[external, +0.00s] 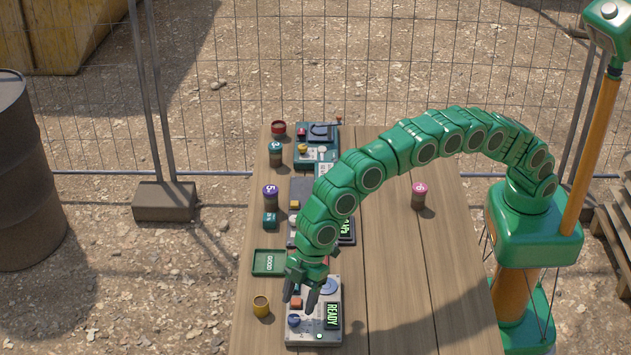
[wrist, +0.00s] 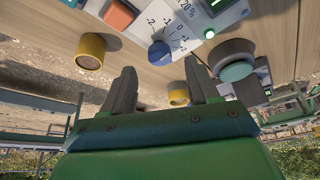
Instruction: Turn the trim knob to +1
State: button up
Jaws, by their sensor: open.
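The trim knob is a small blue knob (wrist: 160,54) on a pale panel (wrist: 185,18), with numbers from -2 through 0 to positive values printed around it. I cannot clearly tell which number its pointer faces. In the external view the blue knob (external: 293,320) sits at the near left of the closest grey console (external: 311,339). My gripper (wrist: 160,66) is open, and the knob appears between and beyond its two fingertips, apart from both. In the external view my gripper (external: 302,298) hangs over this console, pointing down, just above the knob.
The console has a READY display (external: 332,315) and an orange button (wrist: 118,14). A yellow cup (external: 261,306) and a green tray (external: 268,262) lie to its left. Other consoles stand farther up the table (external: 390,270); a pink-topped can (external: 419,196) stands right. The table's right half is mostly clear.

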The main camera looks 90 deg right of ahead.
aim_at(296, 312)
jog(key=shift+x, duration=2.05)
jog(key=shift+w, duration=0.1)
jog(key=c, duration=1)
jog(key=shift+c, duration=0.2)
jog(key=shift+m, duration=0.4)
jog(key=shift+s+a+m+t+h, duration=0.1)
jog(key=shift+m+t+h, duration=0.3)
jog(key=shift+m, duration=0.8)
jog(key=shift+s+a+m+t+h, duration=0.1)
jog(key=shift+m+t+h, duration=0.25)
jog(key=shift+m, duration=0.85)
